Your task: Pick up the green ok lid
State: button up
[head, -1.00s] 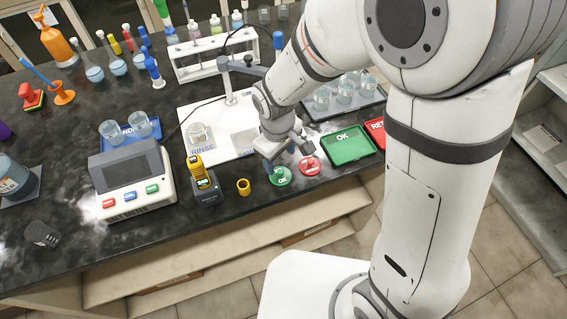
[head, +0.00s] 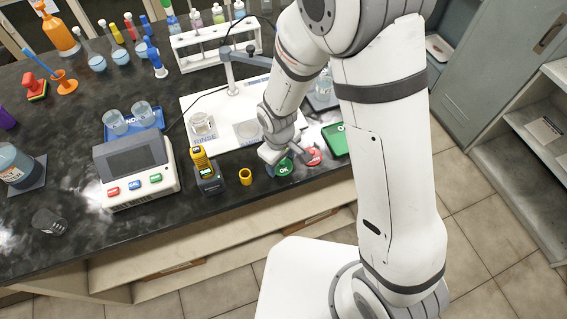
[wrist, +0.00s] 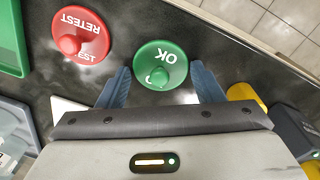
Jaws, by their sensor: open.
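The green OK lid (wrist: 168,58) is a round disc with a knob, lying on the dark bench in the wrist view. My gripper (wrist: 162,85) is open, with its two blue fingers spread on either side of the lid's near edge. Nothing is held between the fingers. In the head view the green lid (head: 284,167) shows near the bench's front edge, partly hidden by my gripper (head: 285,155). I cannot tell the exact height of the fingers above the bench.
The red RETEST lid (wrist: 82,37) lies just left of the green lid. A yellow cup (head: 245,176) and a yellow handheld device (head: 203,163) stand to the left in the head view. The green OK tray (head: 336,140) is to the right. The bench edge is close.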

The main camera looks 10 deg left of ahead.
jog(key=shift+c, duration=0.3)
jog(key=c, duration=0.5)
jog(key=shift+c, duration=0.2)
notch_tip(320, 180, up, 10)
jog(key=b, duration=0.1)
